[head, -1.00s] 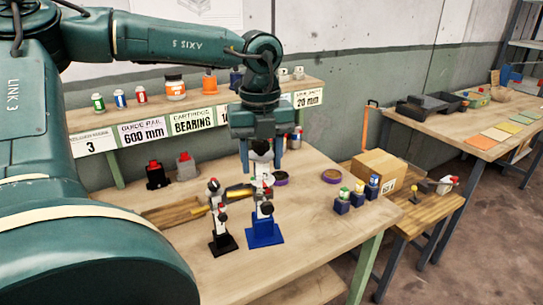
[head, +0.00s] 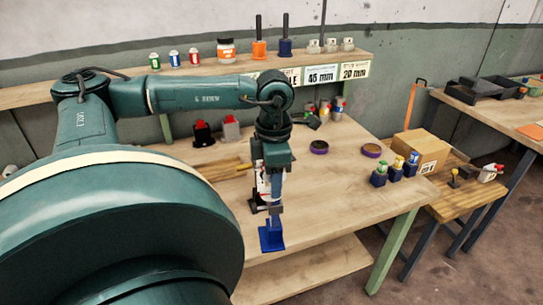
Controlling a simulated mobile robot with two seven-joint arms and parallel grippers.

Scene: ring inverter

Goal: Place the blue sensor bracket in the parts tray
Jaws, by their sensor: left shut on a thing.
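The blue sensor bracket (head: 271,237), with a flat blue base and an upright, stands near the front edge of the wooden workbench. My left gripper (head: 273,205) points down over it and is shut on its upper part. The fingers and the arm hide much of the upright, and I cannot tell whether the base touches the bench or hangs just above it. A dark open tray (head: 482,92) lies on the far right bench; I cannot tell whether it is the parts tray. My right gripper is out of view.
A black-based stand (head: 256,207) is partly hidden just behind the gripper. A labelled shelf (head: 110,87) runs along the wall.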

